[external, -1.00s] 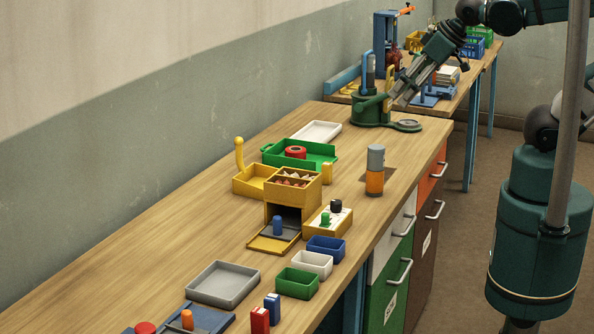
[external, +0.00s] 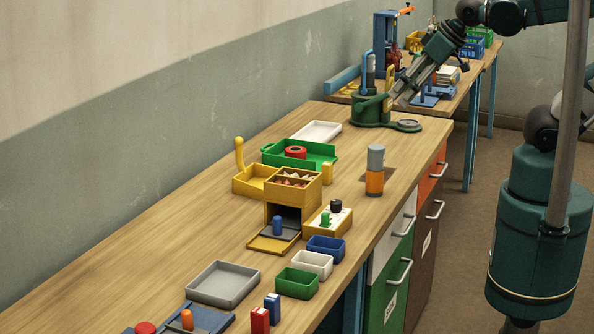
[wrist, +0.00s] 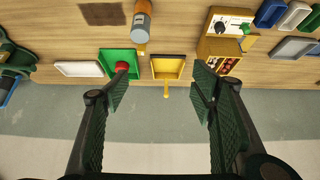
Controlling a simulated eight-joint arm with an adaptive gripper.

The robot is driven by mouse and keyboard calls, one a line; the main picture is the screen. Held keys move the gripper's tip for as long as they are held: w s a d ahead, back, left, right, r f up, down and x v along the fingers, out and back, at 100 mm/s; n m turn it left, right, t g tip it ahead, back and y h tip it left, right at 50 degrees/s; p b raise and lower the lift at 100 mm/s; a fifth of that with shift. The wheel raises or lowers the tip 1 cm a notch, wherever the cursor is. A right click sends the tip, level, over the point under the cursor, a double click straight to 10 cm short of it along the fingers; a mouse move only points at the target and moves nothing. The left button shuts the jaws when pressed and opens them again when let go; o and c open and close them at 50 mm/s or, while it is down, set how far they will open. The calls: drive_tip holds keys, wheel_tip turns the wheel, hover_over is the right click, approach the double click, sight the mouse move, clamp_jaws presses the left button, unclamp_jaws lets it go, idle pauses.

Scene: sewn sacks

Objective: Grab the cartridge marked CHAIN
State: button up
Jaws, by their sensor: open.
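A small red block with a white top (external: 260,320) and a similar blue block (external: 272,308) stand upright side by side at the near end of the bench. They look like cartridges, but I cannot read CHAIN or any other marking on them. Neither shows in the wrist view. My gripper (wrist: 161,82) is open and empty, with its two dark green pads wide apart in the wrist view. In the external view my arm's end hangs at the upper right, well away from the blocks and near the bench's far end. Its jaws are hard to make out there.
Green (external: 297,283), white (external: 312,264) and blue (external: 326,247) bins line the bench front beside a grey tray (external: 223,284). A yellow box stand (external: 293,195), green tray (external: 327,153) and orange-grey bottle (external: 375,170) stand further back.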

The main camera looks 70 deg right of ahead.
idle(0.3)
drive_tip(key=shift+c, duration=1.3)
drive_tip(key=shift+r, duration=0.15)
wheel_tip(320, 180, up, 5)
drive_tip(key=n+g+b, duration=0.4)
drive_tip(key=n+g, duration=0.3)
drive_tip(key=n, duration=0.7)
hover_over(376, 159)
drive_tip(key=d, duration=0.2)
drive_tip(key=f, duration=2.9)
drive_tip(key=shift+w+d, duration=0.25)
drive_tip(key=shift+w, duration=0.1)
